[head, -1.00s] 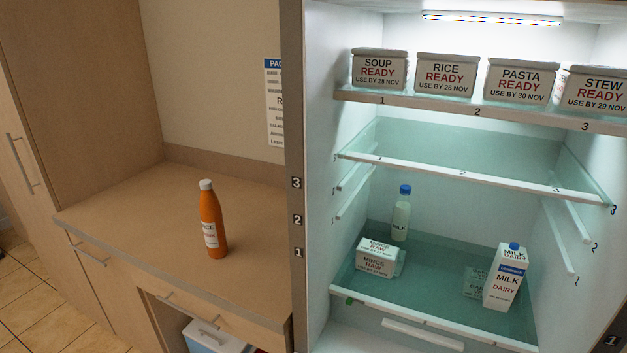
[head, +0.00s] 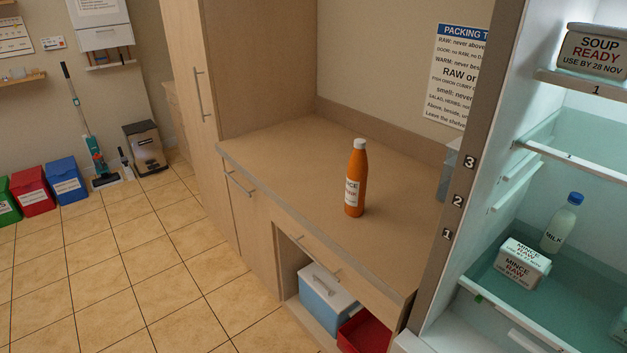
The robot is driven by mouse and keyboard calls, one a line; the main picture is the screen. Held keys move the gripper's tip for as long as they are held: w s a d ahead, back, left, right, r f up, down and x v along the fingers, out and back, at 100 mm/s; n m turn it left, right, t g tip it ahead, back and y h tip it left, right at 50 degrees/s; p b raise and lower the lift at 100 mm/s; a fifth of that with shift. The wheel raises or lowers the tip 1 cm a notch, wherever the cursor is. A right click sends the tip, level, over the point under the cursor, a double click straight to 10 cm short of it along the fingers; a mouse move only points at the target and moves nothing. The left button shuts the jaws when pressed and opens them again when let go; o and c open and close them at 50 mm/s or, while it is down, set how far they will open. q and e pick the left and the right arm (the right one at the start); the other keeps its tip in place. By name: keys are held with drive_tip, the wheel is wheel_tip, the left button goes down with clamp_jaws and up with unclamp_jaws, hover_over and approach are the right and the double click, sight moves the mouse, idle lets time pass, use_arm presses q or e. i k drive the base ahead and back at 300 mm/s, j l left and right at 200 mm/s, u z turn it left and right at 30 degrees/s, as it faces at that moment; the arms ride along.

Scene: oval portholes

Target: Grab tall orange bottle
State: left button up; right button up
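The tall orange bottle (head: 356,180) stands upright on the wooden counter (head: 290,165), near the middle of the picture in the head view. It has a white cap and a white label, only partly readable. Nothing touches it. Neither of my grippers shows in the head view, so their distance from the bottle cannot be seen.
An open fridge (head: 457,190) stands right of the counter, holding a soup tub (head: 592,52), mince boxes (head: 520,263) and a milk bottle (head: 561,224). A cool box (head: 326,298) and a red crate (head: 366,333) sit under the counter.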

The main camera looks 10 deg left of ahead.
sight(358, 170)
drive_tip(key=i+j+z, duration=0.65)
drive_tip(key=j, duration=0.25)
drive_tip(key=i, duration=0.05)
